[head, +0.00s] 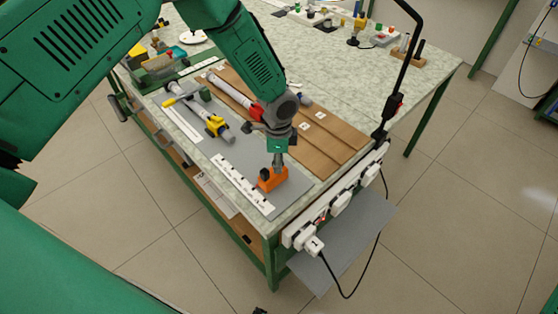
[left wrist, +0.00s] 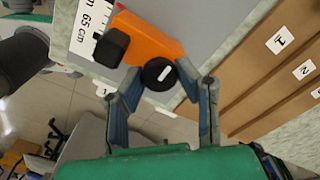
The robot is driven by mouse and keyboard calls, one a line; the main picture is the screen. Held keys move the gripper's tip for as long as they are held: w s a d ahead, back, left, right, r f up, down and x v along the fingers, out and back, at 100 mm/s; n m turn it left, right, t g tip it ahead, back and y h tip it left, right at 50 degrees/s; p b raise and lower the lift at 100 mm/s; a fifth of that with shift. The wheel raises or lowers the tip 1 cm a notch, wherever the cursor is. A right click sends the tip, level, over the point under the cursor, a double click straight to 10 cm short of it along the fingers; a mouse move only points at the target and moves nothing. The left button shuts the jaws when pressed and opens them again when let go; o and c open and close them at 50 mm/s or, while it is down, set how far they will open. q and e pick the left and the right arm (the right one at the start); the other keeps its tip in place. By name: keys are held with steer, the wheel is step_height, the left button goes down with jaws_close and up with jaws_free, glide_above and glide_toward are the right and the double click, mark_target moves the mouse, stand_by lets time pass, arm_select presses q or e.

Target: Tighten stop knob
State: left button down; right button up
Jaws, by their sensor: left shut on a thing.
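In the left wrist view the orange stop (left wrist: 150,42) lies beside the "65 cm" mark of the scale (left wrist: 84,30). A round black knob with a white line (left wrist: 156,76) is on its near side, and a blocky black part (left wrist: 110,47) is at its left end. My left gripper (head: 278,160) points down at the stop. In the left wrist view its fingertips (left wrist: 164,80) are closed on both sides of the round knob. My right gripper is not in view.
A yellow-and-grey clamp tool (head: 215,124) lies on the grey mat (head: 205,97). Brown boards with number labels (head: 325,132) lie right of the arm. A white power strip (head: 335,205) runs along the table edge, and a black lamp post (head: 405,70) stands at the corner.

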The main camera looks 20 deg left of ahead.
arm_select(q)
steer(key=shift+w+r, duration=0.1)
steer(key=c, duration=1.2)
jaws_free()
steer(key=shift+r, duration=0.25)
step_height(320, 180, up, 11)
steer(key=shift+r, duration=0.15)
